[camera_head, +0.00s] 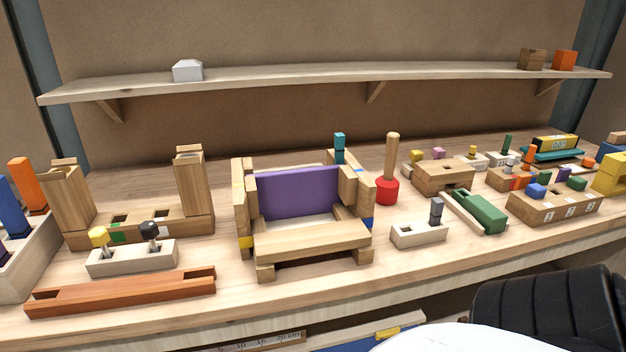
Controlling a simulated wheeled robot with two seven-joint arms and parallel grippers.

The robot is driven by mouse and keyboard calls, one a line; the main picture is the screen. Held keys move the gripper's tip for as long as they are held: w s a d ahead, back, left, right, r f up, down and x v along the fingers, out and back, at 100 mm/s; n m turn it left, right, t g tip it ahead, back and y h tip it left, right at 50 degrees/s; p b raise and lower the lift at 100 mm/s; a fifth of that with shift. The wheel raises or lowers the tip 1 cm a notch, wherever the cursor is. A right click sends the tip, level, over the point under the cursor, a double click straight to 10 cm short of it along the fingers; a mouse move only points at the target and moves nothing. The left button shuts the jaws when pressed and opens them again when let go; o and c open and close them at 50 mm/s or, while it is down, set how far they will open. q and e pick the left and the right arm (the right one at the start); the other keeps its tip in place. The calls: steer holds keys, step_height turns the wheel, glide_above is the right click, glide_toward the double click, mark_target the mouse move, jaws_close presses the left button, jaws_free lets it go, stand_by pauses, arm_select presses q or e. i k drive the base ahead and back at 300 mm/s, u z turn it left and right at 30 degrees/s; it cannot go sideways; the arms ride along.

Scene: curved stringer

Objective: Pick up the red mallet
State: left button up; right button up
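The red mallet (387,190) stands upright on the wooden workbench, right of the centre, with its red head down and its pale wooden handle (391,155) pointing up. It stands just right of a wooden frame with a purple panel. No gripper touches it. Neither of my grippers shows in the head view.
The wooden frame (314,240) stands close left of the mallet. A wooden block (443,178) and a small pale block with a grey peg (419,233) are to its right. A shelf (330,79) runs above the bench. A black ridged object (550,312) is at the lower right.

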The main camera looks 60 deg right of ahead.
mark_target(389, 186)
steer(key=u, duration=0.1)
steer(key=k, duration=0.95)
steer(key=z, duration=1)
steer(key=i, duration=0.5)
steer(key=z, duration=0.05)
